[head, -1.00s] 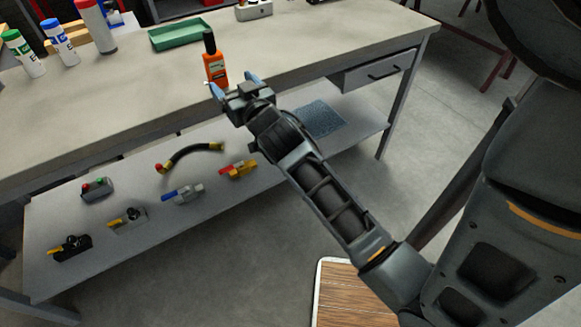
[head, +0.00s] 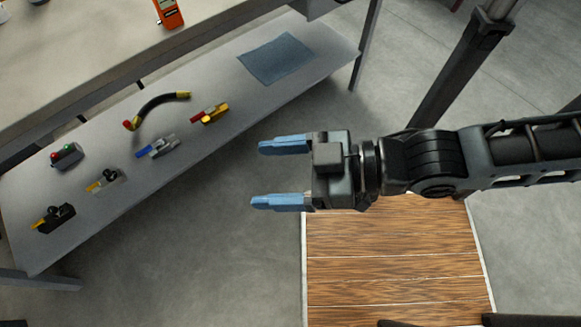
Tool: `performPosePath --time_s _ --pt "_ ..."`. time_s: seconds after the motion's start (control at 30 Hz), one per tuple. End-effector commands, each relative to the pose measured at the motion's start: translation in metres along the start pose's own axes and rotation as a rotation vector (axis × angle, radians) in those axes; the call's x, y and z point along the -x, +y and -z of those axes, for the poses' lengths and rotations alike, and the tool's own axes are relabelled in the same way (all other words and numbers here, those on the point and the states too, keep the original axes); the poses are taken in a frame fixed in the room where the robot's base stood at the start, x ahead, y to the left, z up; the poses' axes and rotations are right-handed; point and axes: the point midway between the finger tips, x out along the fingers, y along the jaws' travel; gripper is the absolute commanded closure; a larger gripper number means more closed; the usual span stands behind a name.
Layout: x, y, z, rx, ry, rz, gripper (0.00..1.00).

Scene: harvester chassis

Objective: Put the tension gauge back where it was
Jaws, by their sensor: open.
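An orange handheld device (head: 168,14), which looks like the tension gauge, stands on the workbench top (head: 85,50) near its front edge. The top of the picture cuts off its upper part. My gripper (head: 257,176) is open, its two blue fingers apart and pointing left with nothing between them. It is in front of the bench, to the right of and below the device in the picture, well clear of it.
The lower shelf (head: 215,75) holds a blue mat (head: 276,60), a curved black hose (head: 155,103), a red-and-yellow fitting (head: 210,114), a blue-handled valve (head: 157,147) and other small parts. Open floor (head: 200,240) lies between shelf and gripper.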

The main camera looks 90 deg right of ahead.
Motion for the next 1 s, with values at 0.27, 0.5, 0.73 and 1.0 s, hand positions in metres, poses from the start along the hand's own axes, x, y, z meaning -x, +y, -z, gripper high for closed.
performPosePath --time_s 0.27,0.5,0.73,1.0 --pt "0.024 -0.007 0.006 0.012 -0.021 0.053 0.21" --pt "0.013 -0.006 0.004 0.002 -0.008 0.027 0.21" --pt "-0.048 0.015 -0.007 -0.044 0.044 -0.118 0.21" --pt "-0.134 0.077 -0.004 -0.089 0.111 -0.324 0.21"
